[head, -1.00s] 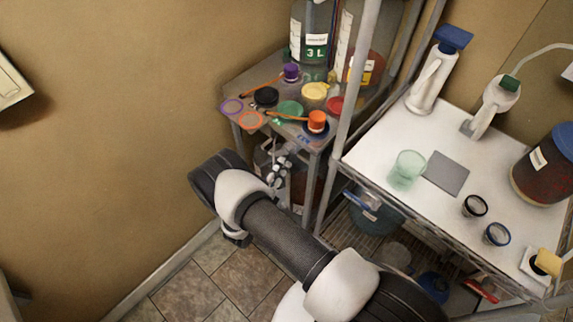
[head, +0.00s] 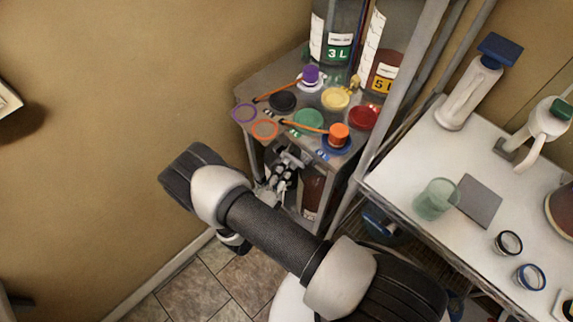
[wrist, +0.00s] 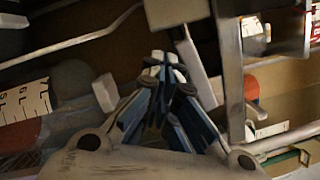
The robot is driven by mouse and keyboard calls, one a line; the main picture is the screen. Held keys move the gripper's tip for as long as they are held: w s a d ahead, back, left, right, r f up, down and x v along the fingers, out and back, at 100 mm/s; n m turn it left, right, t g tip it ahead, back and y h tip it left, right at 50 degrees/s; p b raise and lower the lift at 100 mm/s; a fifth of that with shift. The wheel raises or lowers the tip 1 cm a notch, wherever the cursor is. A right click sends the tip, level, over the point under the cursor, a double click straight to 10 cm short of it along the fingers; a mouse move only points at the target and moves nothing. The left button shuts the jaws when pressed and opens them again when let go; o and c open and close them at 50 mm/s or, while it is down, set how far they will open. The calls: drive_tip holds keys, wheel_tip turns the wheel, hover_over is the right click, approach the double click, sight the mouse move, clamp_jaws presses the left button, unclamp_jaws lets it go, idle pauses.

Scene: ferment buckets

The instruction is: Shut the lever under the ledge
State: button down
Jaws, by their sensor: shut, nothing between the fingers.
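A small grey stand with a ledge-like top (head: 262,82) is left of the shelf rack in the head view. My gripper (head: 287,170) is below its front edge, partly hidden by my own arm. In the wrist view my gripper (wrist: 162,65) is shut, with its fingertips together and nothing between them. Around it are grey posts and a small pale block (wrist: 105,92) to its left, apart from the fingers. I cannot make out for certain which part is the lever, or whether it is open or shut.
Bottles marked 3 L (head: 337,50) and 5 L (head: 385,70), several coloured lids and an orange cap (head: 339,135) crowd the stand top. A scale-marked vessel (wrist: 25,102) is left in the wrist view. The white shelf (head: 410,165) stands right; the floor at left is clear.

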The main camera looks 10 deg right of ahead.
drive_tip(key=shift+f, duration=0.1)
wheel_tip(320, 180, down, 5)
drive_tip(key=b, duration=0.4)
drive_tip(key=p+v, duration=0.2)
drive_tip(key=v, duration=0.7)
drive_tip(key=shift+a, duration=0.5)
drive_tip(key=shift+f, duration=0.1)
